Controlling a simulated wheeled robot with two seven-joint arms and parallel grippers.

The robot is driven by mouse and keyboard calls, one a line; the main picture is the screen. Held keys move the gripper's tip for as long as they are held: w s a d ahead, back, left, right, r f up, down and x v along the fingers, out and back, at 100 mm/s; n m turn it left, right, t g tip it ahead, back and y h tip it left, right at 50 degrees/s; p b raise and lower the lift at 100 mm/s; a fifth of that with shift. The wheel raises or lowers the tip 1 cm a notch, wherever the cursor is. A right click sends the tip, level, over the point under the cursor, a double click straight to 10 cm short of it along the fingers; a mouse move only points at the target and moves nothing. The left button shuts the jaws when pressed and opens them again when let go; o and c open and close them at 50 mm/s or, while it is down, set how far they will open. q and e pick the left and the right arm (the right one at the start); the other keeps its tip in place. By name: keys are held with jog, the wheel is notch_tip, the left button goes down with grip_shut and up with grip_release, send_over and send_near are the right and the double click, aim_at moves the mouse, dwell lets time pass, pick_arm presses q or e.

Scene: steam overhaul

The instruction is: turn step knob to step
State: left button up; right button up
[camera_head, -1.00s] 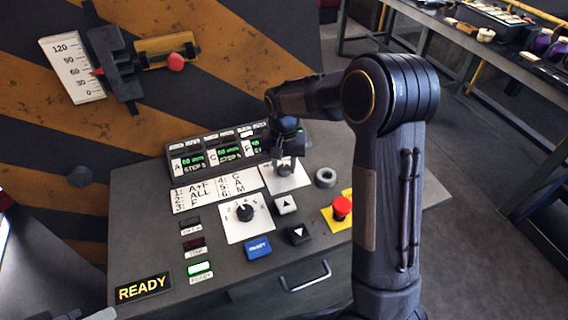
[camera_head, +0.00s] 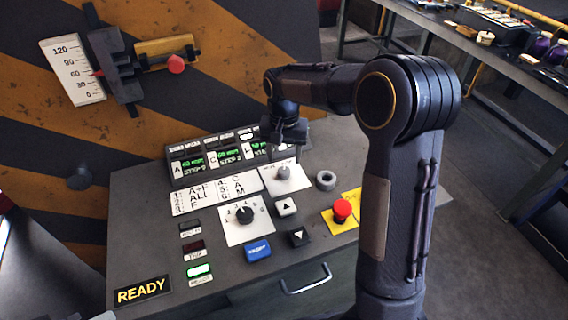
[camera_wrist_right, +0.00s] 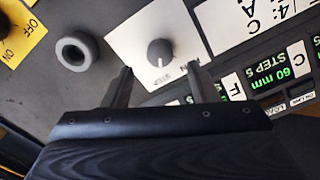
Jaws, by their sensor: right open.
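The step knob (camera_head: 284,172) is a small round grey knob on a white plate on the console top. In the right wrist view the knob (camera_wrist_right: 160,50) shows from above, with a light mark on its side towards the printed word STEP. My right gripper (camera_head: 287,145) is above the knob and apart from it. Its two fingers (camera_wrist_right: 160,74) are spread and empty, one on each side of the knob in the wrist view. The display panel (camera_head: 215,158) behind reads STEP 5 at C. My left gripper is not seen.
A READY sign (camera_head: 143,290) is at front left.

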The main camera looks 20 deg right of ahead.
jog(key=shift+r, duration=1.45)
